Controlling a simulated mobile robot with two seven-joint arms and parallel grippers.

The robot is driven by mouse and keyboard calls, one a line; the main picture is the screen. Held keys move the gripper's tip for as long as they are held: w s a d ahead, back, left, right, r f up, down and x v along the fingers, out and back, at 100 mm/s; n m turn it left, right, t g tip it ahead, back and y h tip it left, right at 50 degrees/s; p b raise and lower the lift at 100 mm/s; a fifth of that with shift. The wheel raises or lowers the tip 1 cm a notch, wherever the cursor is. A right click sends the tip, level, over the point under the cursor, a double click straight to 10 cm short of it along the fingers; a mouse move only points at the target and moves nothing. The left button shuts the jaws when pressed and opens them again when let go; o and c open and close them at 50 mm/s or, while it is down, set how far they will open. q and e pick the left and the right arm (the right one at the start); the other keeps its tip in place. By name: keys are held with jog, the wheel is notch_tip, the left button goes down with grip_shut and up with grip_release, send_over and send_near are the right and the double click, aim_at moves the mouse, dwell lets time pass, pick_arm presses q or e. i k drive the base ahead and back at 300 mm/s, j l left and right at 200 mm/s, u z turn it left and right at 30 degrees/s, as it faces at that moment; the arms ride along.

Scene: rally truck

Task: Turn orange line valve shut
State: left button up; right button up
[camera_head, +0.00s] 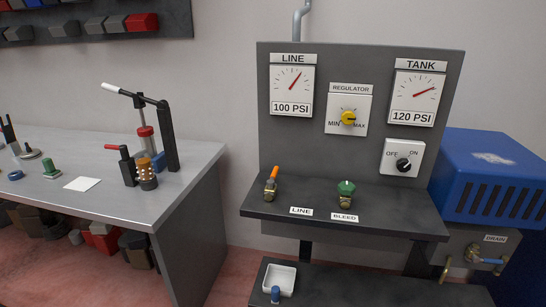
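The orange line valve (272,181) stands on the left part of the dark panel shelf. It has a brass body and an orange lever that points up and slightly right. The LINE label (301,211) lies to its right on the shelf. The LINE gauge (293,90) above reads near its 100 PSI plate, its needle pointing up and right. Neither of my grippers is in view.
A green bleed valve (346,193) stands right of the orange valve on the same shelf (390,222). A lower shelf holds a white tray (280,278). A blue compressor (492,180) stands at right. A workbench (185,190) with tools stands at left.

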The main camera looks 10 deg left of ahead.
aim_at(271, 183)
jog(key=i+j+z, duration=0.25)
jog(key=i, duration=0.3)
jog(key=i+j+z, duration=0.2)
jog(key=i, duration=0.4)
jog(key=l, duration=0.1)
